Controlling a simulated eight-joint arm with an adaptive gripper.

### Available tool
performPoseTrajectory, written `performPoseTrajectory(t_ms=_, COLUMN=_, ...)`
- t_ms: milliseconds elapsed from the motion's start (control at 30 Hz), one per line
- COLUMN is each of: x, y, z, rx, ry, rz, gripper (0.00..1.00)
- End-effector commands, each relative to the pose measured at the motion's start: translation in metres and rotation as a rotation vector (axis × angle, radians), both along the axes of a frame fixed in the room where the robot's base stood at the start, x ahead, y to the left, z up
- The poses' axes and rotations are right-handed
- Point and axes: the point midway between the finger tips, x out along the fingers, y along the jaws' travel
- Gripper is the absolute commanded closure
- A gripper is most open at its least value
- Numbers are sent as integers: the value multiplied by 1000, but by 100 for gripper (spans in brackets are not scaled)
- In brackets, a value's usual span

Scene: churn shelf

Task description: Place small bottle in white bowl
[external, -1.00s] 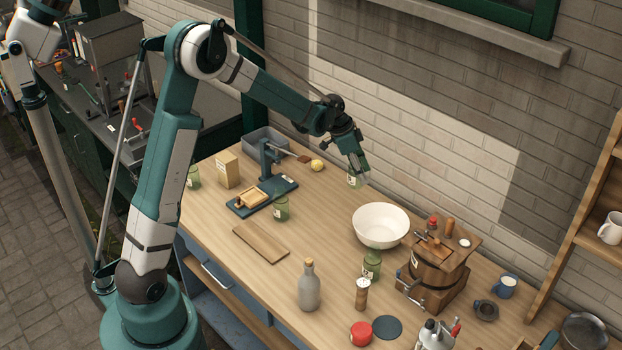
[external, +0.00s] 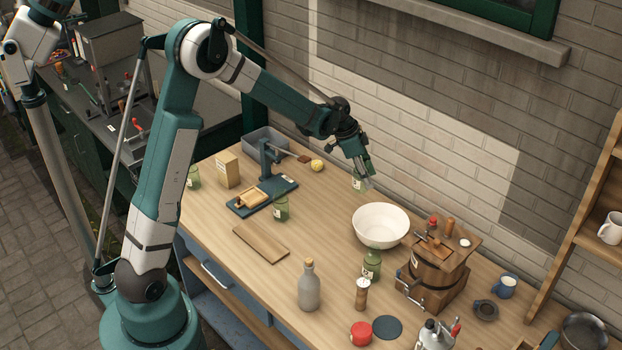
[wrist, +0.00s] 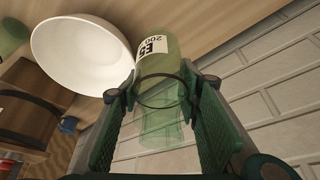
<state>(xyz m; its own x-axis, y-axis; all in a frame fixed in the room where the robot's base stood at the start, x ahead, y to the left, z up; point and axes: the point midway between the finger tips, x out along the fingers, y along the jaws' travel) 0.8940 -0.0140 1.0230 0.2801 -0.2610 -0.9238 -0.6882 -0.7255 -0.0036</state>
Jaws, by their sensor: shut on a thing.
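My gripper (external: 362,176) is shut on a small green glass bottle (external: 357,184) with a white label, and holds it up behind and to the left of the white bowl. In the wrist view the bottle (wrist: 160,85) sits between both fingers, its label partly in sight. The white bowl (external: 381,226) stands on the table near the wall, with no contents visible inside. It also shows in the wrist view (wrist: 85,55), close beside the bottle. The bottle is apart from the bowl in the external view.
A similar green bottle (external: 372,264) stands in front of the bowl, and another (external: 281,208) is by the scale-like device. A wooden churn (external: 437,270) stands right of the bowl. A grey bottle (external: 309,287) and a pepper mill (external: 362,294) stand nearer the front. The brick wall is close behind.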

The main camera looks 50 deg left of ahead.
Motion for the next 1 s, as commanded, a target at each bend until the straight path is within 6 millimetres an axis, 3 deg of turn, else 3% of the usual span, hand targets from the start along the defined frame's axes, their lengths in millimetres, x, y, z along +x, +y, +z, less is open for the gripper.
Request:
performPoseTrajectory(t_ms=300, x=-25, y=-79, z=6, rx=6, ry=-7, rz=-111, gripper=80)
performPoseTrajectory(t_ms=533, x=-45, y=-128, z=8, rx=10, ry=-12, rz=-186, gripper=80)
performPoseTrajectory(t_ms=733, x=-55, y=-149, z=9, rx=12, ry=-15, rz=-218, gripper=80)
performPoseTrajectory(t_ms=1000, x=-57, y=-153, z=8, rx=12, ry=-15, rz=-224, gripper=80)
